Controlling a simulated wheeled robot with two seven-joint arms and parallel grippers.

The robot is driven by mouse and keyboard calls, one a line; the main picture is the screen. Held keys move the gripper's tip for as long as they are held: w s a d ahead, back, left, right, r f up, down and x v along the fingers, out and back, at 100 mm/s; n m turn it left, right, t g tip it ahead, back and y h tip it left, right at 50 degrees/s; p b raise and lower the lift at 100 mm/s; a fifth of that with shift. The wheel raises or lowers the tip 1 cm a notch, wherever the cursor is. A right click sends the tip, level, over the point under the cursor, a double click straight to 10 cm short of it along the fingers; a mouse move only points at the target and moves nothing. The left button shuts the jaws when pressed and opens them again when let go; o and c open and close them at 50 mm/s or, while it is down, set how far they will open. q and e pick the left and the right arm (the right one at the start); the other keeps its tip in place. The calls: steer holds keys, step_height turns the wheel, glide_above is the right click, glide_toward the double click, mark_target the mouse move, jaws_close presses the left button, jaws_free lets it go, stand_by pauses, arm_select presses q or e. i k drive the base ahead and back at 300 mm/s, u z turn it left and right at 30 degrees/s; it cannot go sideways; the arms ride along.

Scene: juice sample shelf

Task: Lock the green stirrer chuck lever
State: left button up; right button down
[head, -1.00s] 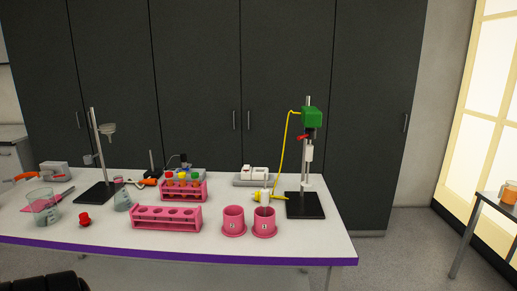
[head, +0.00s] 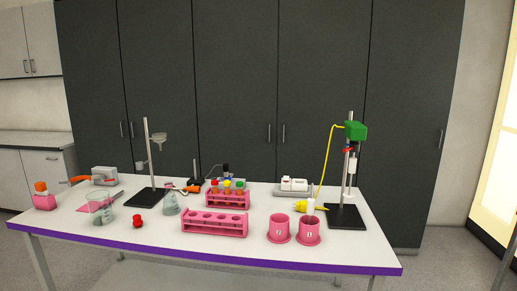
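The green stirrer head (head: 355,131) sits high on a stand (head: 347,217) with a black base at the right end of the table. A small red part, which looks like the chuck lever (head: 348,150), shows just below it; its exact position is too small to tell. A whitish shaft or holder (head: 351,166) hangs under it. A yellow cable (head: 326,155) runs from the green head down to a yellow plug (head: 314,207) on the table. Neither of my grippers is in view.
On the white table (head: 150,232) are two pink cups (head: 280,228), pink tube racks (head: 215,223), a red stopper (head: 138,222), a beaker (head: 103,202), a flask (head: 170,204) and a funnel stand (head: 147,194). A white device (head: 294,186) sits at the back. Dark cabinets (head: 230,80) stand behind.

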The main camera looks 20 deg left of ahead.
mark_target(354, 146)
steer(key=u, duration=0.85)
steer(key=i, duration=0.4)
